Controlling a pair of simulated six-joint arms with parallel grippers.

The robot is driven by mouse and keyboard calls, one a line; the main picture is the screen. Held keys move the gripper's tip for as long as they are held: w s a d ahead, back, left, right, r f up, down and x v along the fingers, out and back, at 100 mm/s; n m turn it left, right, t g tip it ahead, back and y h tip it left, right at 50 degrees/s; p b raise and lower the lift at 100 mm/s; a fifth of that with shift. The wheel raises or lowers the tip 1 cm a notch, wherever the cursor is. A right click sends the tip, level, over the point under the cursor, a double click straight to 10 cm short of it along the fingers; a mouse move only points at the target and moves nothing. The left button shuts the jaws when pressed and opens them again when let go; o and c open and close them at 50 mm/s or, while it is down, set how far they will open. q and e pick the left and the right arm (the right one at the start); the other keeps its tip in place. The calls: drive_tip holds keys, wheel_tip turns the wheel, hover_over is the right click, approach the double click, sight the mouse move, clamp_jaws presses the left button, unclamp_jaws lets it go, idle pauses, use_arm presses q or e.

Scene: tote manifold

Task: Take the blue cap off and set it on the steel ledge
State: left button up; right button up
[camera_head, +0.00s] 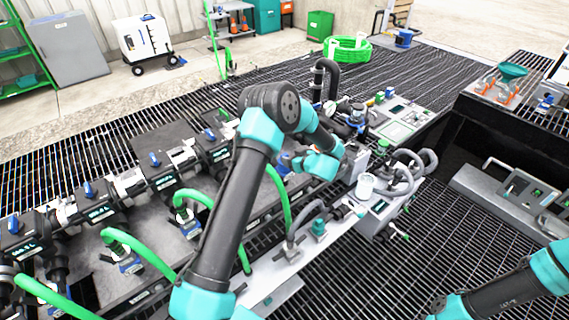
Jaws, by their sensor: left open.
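My left arm reaches in from the bottom and bends down over the manifold. Its wrist is above the middle of the fittings, and my left gripper (352,165) is open there, small and partly lost among grey parts. I see no cap held in it. I cannot single out the blue cap with certainty; small blue parts show around the fittings, and the arm hides some of them. A pale steel strip (275,292) along the front of the manifold may be the steel ledge. My right arm shows at the lower right, with its gripper outside the picture.
A white cup-like part (366,186) stands close to the left wrist. Green hoses (142,250) and grey hoses (402,172) arch around the fittings. Blue-handled valves (91,190) line the left. Dark grating (345,275) lies open in front.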

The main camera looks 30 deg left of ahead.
use_arm(q)
drive_tip(key=x, duration=0.5)
drive_tip(key=shift+s+f, duration=0.1)
drive_tip(key=shift+s, duration=0.05)
drive_tip(key=c, duration=1.1)
